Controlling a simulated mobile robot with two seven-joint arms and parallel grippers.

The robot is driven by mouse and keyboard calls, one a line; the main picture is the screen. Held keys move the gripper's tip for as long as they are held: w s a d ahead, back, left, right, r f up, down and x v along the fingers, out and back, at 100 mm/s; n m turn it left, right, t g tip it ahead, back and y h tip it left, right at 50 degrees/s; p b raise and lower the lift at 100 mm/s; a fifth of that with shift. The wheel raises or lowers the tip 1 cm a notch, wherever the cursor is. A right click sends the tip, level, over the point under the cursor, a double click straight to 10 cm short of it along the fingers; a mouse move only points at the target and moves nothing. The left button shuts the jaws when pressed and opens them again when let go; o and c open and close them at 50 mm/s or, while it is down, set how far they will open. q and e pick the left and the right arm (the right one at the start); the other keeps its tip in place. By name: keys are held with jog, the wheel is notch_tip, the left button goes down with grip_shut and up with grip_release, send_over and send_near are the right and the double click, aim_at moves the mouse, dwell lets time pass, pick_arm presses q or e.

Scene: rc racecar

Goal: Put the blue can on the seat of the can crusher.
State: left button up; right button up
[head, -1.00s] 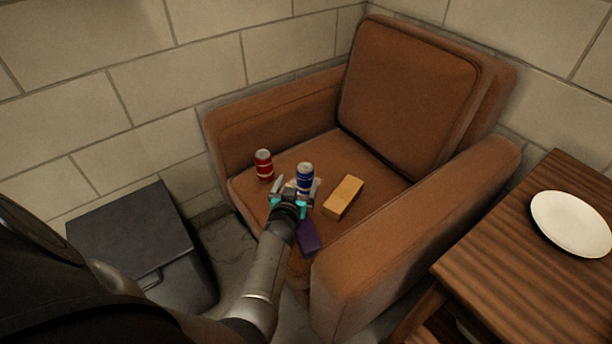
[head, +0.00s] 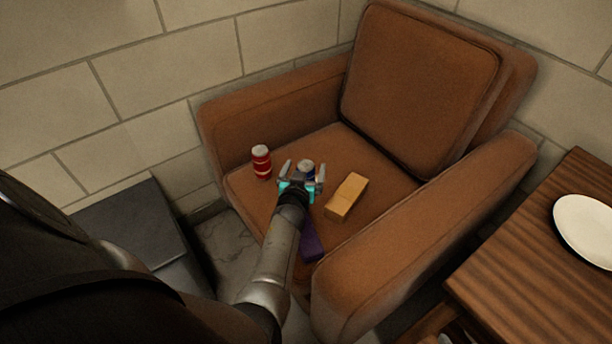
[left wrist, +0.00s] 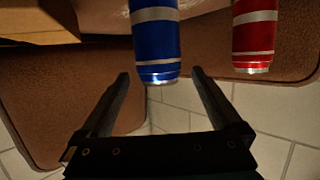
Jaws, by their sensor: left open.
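The blue can (head: 306,165) stands on the armchair seat, partly hidden by my left gripper (head: 303,172). In the left wrist view, the blue can (left wrist: 157,45) shows with silver bands, and its lower end is between the fingertips of my left gripper (left wrist: 160,76). Gaps show on both sides of the can, and the fingers are open. A red can (head: 262,162) stands to the left on the seat; it also shows in the left wrist view (left wrist: 255,35). I cannot make out a can crusher. My right gripper is not in view.
A yellow-orange block (head: 347,196) lies right of my gripper on the armchair (head: 420,85). A purple object (head: 312,241) lies near the seat's front edge, beside my forearm. A wooden table (head: 530,240) with a white plate (head: 588,230) stands at right.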

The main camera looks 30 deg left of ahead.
pick_arm(q)
grip_shut()
dwell(0.8)
